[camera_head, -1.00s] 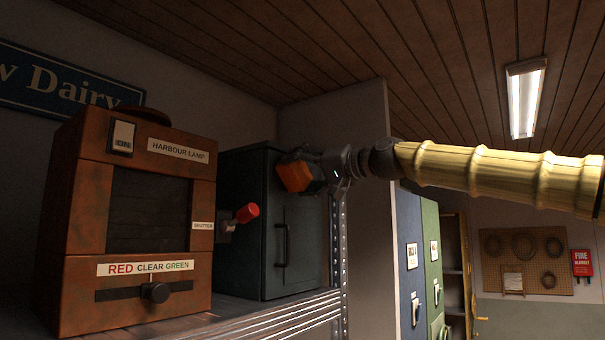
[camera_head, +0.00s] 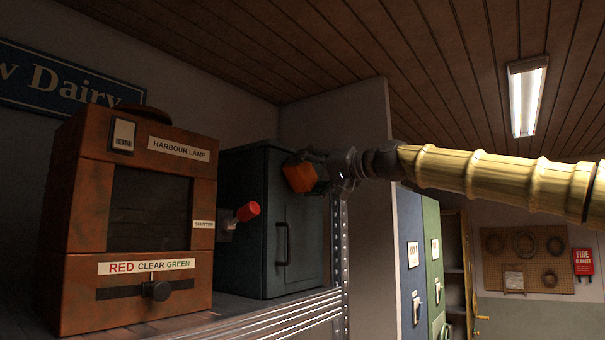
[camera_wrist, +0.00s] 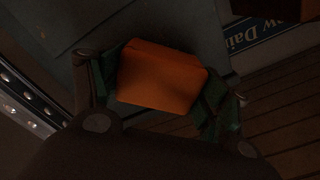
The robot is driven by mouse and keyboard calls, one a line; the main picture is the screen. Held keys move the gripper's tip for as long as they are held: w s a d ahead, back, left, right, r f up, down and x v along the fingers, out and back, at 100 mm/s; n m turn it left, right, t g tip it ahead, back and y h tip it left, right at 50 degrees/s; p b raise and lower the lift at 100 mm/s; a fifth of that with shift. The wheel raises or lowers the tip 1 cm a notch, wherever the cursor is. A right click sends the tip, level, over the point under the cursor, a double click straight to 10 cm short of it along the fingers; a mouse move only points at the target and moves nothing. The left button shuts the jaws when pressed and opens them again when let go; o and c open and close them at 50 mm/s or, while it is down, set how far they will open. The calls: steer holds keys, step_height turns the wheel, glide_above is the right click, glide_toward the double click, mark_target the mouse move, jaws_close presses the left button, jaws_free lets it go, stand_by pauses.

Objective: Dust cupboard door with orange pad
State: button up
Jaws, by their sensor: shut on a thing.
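The cupboard (camera_head: 252,235) is a dark grey-green box on the shelf, its door (camera_head: 302,240) facing right with a vertical handle (camera_head: 283,244). My gripper (camera_head: 316,172) is shut on the orange pad (camera_head: 299,177) at the upper part of the door. In the wrist view the pad (camera_wrist: 160,78) sits between the two fingers, with a dark grey-green surface (camera_wrist: 150,22) beyond it. The pad overlaps the door in the head view. I cannot tell whether it touches the door. The pad and gripper hide the door's top right part.
A rusty harbour lamp box (camera_head: 135,220) with a red-tipped lever (camera_head: 247,212) stands left of the cupboard on the metal shelf (camera_head: 285,310). A perforated shelf post (camera_head: 340,255) rises at the right. Blue (camera_head: 408,230) and green lockers stand further back.

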steer(key=w+d, duration=0.5)
steer(key=w, duration=0.2)
steer(key=shift+w, duration=0.25)
stand_by(0.9)
steer(key=shift+d, duration=0.1)
steer(key=shift+s+a+b, duration=0.9)
steer(key=shift+s+a, duration=0.3)
steer(key=shift+s, duration=0.45)
steer(key=shift+s+a+b, duration=0.95)
steer(key=shift+s+a, duration=0.2)
steer(key=shift+s, duration=0.45)
steer(key=shift+s+a+b, duration=0.9)
steer(key=shift+s+a, duration=0.3)
steer(key=shift+s, duration=0.45)
steer(key=shift+d, duration=0.15)
steer(key=shift+b+v, duration=0.95)
steer(key=shift+v, duration=1.95)
